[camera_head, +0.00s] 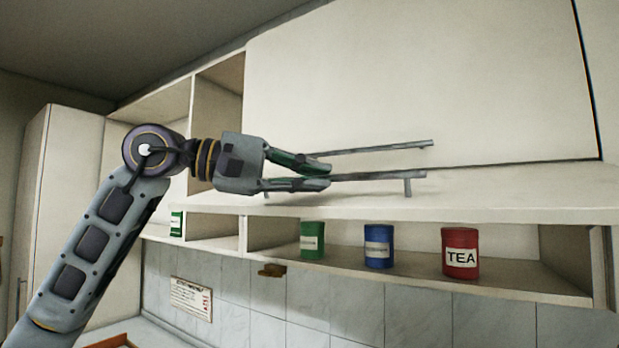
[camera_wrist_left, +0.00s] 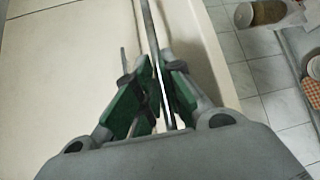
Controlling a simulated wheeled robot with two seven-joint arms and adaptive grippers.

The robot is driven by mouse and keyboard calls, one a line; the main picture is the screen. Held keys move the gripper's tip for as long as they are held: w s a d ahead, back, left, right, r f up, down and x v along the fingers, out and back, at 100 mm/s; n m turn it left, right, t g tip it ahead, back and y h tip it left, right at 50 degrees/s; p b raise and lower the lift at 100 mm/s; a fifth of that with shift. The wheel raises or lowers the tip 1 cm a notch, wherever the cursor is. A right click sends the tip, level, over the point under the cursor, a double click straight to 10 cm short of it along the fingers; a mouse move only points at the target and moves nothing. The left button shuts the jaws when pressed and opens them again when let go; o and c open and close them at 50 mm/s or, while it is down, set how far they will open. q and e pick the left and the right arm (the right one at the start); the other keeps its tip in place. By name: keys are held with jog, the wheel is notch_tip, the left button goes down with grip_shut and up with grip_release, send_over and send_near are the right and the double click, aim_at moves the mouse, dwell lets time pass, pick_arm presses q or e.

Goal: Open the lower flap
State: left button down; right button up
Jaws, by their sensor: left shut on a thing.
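The lower flap (camera_head: 500,196) is a long cream panel that juts outward under the tall upper door (camera_head: 420,75), with an open shelf showing below it. A thin grey bar handle (camera_head: 385,176) stands on the flap on a short post. My left gripper (camera_head: 325,177) reaches in from the left and is shut on this bar near its left end. In the left wrist view the bar (camera_wrist_left: 152,25) runs between the green-padded fingers (camera_wrist_left: 152,90). The fingers hide the bar's left end. My right gripper is not in view.
A second bar handle (camera_head: 385,148) on the upper door lies just above the held one. On the open shelf (camera_head: 510,276) stand a green can (camera_head: 312,240), a blue can (camera_head: 378,246) and a red TEA can (camera_head: 460,254). Another green can (camera_head: 176,224) stands further left.

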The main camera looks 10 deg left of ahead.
pick_arm(q)
jog(key=shift+w+f, duration=0.1)
jog(key=shift+w, duration=0.15)
jog(key=c, duration=1.9)
grip_release()
jog(key=o, duration=0.4)
jog(key=shift+w+d+f, duration=0.15)
jog(key=shift+w, duration=0.35)
jog(key=shift+s, duration=0.45)
jog(key=shift+s+a+r, duration=0.1)
jog(key=shift+a+r, duration=0.1)
jog(key=shift+a, duration=0.4)
jog(key=v, duration=1)
jog(key=shift+s+a+r, duration=0.15)
jog(key=shift+s+a, duration=0.15)
jog(key=shift+c, duration=0.6)
